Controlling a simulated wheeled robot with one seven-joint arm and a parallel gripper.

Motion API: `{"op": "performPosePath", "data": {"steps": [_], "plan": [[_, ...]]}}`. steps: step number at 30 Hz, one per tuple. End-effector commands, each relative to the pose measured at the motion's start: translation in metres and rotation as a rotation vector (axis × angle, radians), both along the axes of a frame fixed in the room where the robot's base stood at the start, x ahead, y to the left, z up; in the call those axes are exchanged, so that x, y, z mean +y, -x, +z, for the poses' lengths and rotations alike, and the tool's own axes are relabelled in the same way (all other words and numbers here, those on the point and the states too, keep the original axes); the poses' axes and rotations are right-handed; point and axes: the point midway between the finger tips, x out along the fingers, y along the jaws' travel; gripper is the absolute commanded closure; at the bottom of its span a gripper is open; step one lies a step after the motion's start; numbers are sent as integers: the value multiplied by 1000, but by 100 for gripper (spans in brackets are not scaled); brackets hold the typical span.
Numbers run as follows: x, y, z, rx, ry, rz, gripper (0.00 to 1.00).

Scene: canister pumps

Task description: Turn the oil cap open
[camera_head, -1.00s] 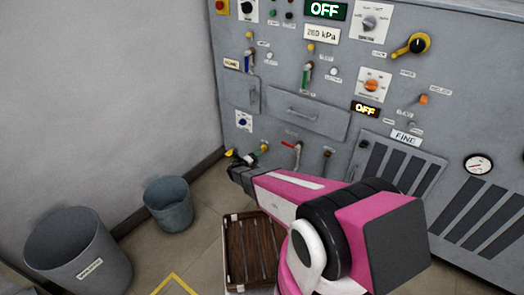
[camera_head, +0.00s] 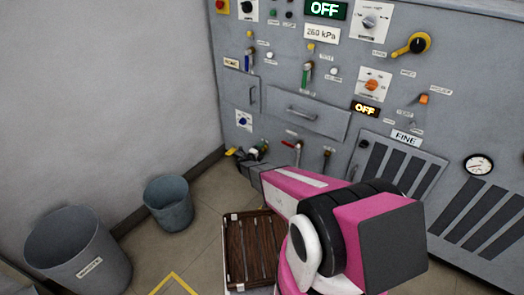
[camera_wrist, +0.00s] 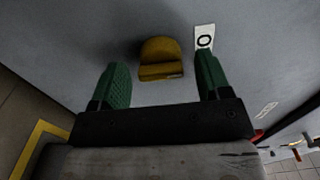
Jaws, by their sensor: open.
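The oil cap is most likely the yellow rounded knob (camera_wrist: 161,57) with a raised grip on the grey panel in the wrist view. A white label (camera_wrist: 204,38) with a letter like "O" is beside it. My gripper (camera_wrist: 160,66) is open, with one green finger on each side of the knob and visible gaps between. I cannot tell how near the fingertips are to the panel. In the head view my gripper (camera_head: 250,157) is low at the panel's left end, beside small yellow parts (camera_head: 231,152); which of them is the cap is unclear.
A red-handled valve (camera_head: 297,146) is just right of my gripper. A drawer handle (camera_head: 301,115) is above. A brown slatted crate (camera_head: 252,250) stands on the floor below my arm. Two grey bins (camera_head: 168,203) stand left by the wall.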

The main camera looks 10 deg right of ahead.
Motion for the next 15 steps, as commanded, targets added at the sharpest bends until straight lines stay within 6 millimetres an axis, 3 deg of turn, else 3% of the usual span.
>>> {"op": "performPosePath", "data": {"steps": [12,14,15], "plan": [[-6,-6,0,0,0,0,29],[-6,-6,0,0,0,0,46],[-6,-6,0,0,0,0,59]]}}
